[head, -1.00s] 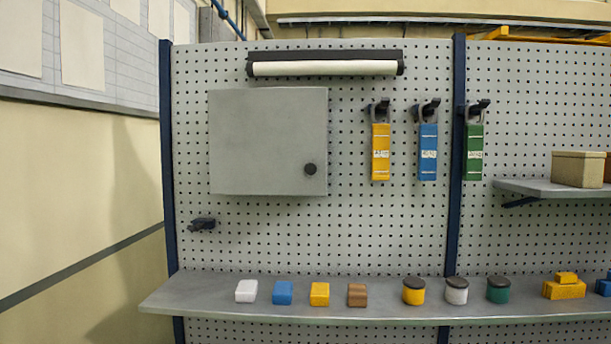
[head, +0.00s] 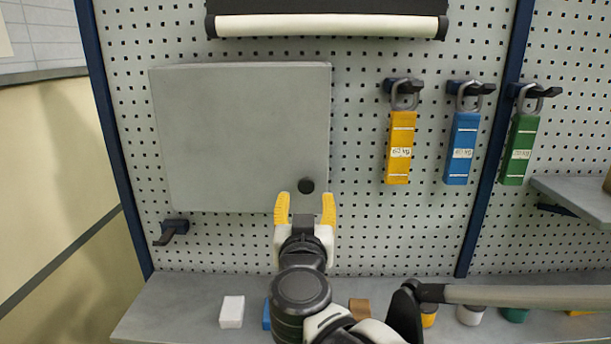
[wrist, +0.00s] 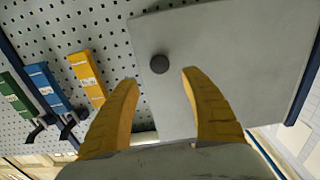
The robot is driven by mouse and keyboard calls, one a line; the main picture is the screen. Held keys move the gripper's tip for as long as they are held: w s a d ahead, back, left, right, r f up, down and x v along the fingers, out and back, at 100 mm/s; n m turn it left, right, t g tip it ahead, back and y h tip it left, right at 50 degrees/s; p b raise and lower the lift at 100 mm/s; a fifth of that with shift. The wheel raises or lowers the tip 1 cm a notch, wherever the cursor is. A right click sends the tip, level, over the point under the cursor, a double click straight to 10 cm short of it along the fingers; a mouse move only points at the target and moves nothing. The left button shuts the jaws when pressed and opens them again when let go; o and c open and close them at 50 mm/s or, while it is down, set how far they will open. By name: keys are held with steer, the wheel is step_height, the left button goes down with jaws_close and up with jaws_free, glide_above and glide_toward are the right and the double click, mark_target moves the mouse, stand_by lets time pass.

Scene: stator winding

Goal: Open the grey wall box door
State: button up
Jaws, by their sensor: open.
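The grey wall box door (head: 240,130) is a flat grey panel on the pegboard and looks closed. Its round black knob (head: 306,186) sits near the lower right corner. My gripper (head: 305,208) is open, with yellow fingers just below the knob in the head view, one finger to each side of it. In the wrist view the knob (wrist: 160,64) lies beyond and between the open fingertips (wrist: 158,78), apart from them. The door (wrist: 225,50) fills the right of that view. Nothing is between the fingers.
A yellow tag (head: 400,148), a blue tag (head: 462,148) and a green tag (head: 520,150) hang on hooks right of the door. A roll (head: 330,26) is mounted above. An empty hook (head: 171,230) is at lower left. A shelf (head: 170,310) with small blocks runs below.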

mark_target(306, 186)
steer(key=w+p, duration=0.1)
steer(key=w, duration=0.7)
steer(key=shift+w+d+f, duration=0.1)
steer(key=shift+w, duration=0.05)
jaws_close()
